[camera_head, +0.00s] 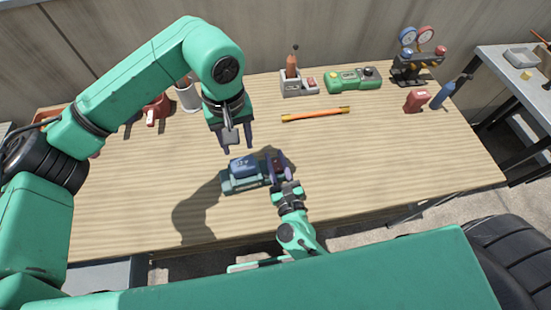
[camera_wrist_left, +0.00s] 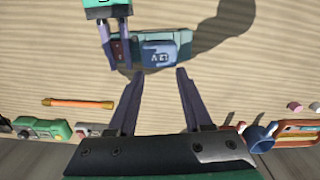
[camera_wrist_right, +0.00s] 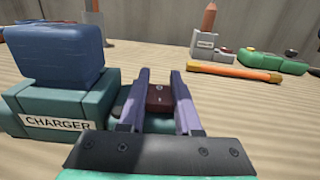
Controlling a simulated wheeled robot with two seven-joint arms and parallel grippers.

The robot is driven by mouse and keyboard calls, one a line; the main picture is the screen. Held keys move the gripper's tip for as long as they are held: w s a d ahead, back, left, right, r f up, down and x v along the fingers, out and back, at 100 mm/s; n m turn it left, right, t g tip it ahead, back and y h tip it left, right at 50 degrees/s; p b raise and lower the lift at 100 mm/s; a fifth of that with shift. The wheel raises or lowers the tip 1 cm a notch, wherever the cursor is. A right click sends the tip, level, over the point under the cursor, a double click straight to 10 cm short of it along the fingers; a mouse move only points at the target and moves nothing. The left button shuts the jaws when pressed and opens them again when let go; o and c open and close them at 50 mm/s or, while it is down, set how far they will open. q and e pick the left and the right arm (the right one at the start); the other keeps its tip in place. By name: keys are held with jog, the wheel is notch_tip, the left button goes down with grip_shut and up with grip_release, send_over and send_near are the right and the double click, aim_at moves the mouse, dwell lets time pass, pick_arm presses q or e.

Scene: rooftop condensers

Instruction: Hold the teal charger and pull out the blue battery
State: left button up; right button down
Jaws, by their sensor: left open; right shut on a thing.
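The teal charger (camera_head: 231,186) stands on the wooden table near its front middle, with a "CHARGER" label facing the right wrist view (camera_wrist_right: 60,124). The blue battery (camera_head: 243,165) sits upright in the charger; its "12 V" face shows in the left wrist view (camera_wrist_left: 158,54). My right gripper (camera_head: 276,160) is shut on the charger's right end, its fingers on either side of a dark red part (camera_wrist_right: 158,97). My left gripper (camera_head: 237,147) is open and empty, above and behind the battery, apart from it. It also shows in the left wrist view (camera_wrist_left: 158,74).
An orange stick (camera_head: 315,114) lies behind the charger. Further back stand a grey holder (camera_head: 298,88), a green device (camera_head: 353,79) and a gauge set (camera_head: 417,60). A red can (camera_head: 416,101) and blue bottle (camera_head: 443,96) stand at right. The table right of the charger is clear.

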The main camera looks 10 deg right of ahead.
aim_at(242, 163)
dwell(0.5)
pick_arm(q)
jog(key=o, duration=0.4)
jog(key=shift+o, duration=1)
jog(key=shift+s+a+n, duration=0.1)
jog(key=shift+n, duration=0.4)
jog(key=n+h, duration=0.1)
jog(key=n, duration=0.1)
jog(key=a+n+h, duration=0.1)
jog(key=n, duration=0.2)
jog(key=shift+s, duration=0.2)
jog(key=f+n, duration=0.3)
jog(key=n, duration=0.1)
jog(key=f+n+h, duration=0.1)
jog(key=f+n, duration=0.2)
jog(key=d+f+n+h, duration=0.1)
jog(key=f+n, duration=0.3)
jog(key=shift+w+d+n, duration=0.1)
jog(key=shift+w+n, duration=0.15)
jog(key=shift+n, duration=0.05)
